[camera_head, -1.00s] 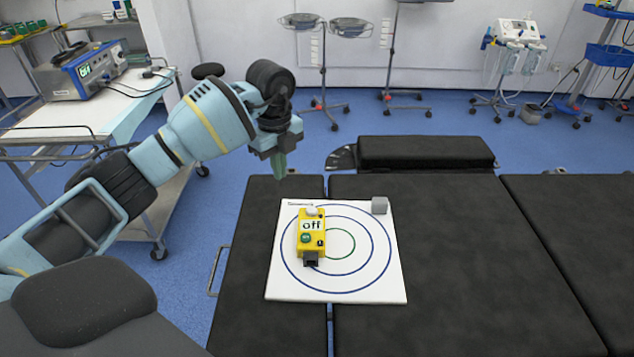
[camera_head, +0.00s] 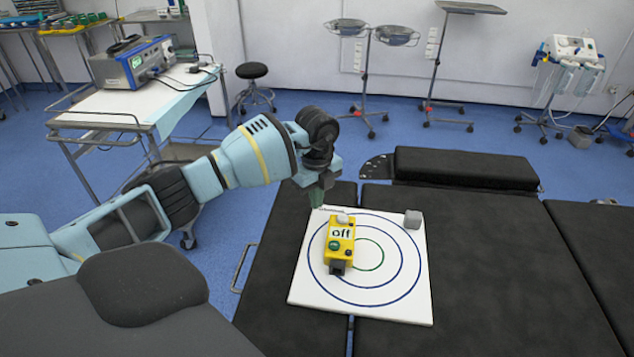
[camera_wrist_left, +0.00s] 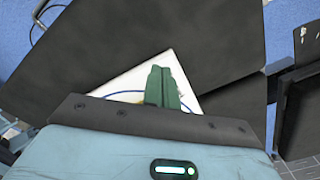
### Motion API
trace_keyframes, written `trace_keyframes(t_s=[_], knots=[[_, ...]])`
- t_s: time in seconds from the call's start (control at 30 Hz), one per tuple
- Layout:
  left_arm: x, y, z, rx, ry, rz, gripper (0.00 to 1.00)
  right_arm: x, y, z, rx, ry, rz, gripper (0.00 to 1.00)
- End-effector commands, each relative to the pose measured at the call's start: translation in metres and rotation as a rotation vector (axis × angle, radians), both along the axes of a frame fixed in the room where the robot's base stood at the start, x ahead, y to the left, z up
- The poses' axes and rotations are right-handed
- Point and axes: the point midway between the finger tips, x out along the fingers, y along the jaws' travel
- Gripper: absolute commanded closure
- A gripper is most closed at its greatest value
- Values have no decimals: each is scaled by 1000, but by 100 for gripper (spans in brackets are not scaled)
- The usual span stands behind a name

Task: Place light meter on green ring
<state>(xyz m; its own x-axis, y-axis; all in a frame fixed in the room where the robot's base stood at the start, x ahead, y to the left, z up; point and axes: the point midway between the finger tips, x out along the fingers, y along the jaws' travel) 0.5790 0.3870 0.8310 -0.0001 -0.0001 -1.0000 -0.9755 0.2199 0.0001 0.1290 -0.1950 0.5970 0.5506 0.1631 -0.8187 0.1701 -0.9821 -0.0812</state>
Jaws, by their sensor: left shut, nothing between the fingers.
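The light meter (camera_head: 340,241) is a yellow box with a display reading "off". It lies on the white board (camera_head: 416,308), over the left part of the printed rings and the left edge of the green ring (camera_head: 381,254). My left gripper (camera_head: 317,197) is shut and empty, above the board's upper left corner and apart from the meter. In the left wrist view its green fingers (camera_wrist_left: 162,88) are together over a board corner, and the meter is mostly hidden there. My right gripper is not in view.
The board lies on the black padded operating table (camera_head: 490,260). A side table (camera_head: 130,108) with a blue device (camera_head: 135,62) stands at the left. The table right of the board is clear.

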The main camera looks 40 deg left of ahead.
Motion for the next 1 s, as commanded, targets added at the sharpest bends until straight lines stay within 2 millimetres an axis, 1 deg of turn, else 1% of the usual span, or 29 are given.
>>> trace_keyframes(t_s=[0.03,0.1,0.3,0.43,0.77,0.87,1.0], knots=[[-1,-1,-10,-1,3,0,100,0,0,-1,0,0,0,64],[-3,-15,-3,-2,-3,-5,100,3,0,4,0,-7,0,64],[-7,-34,-3,1,-2,-3,100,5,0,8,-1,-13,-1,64],[-9,-38,-4,1,-1,0,100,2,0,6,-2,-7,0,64],[-9,-40,-5,1,0,-1,100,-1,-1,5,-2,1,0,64],[-11,-47,-3,0,-1,-4,100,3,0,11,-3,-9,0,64],[-15,-72,2,-1,-4,-6,100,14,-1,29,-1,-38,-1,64]])
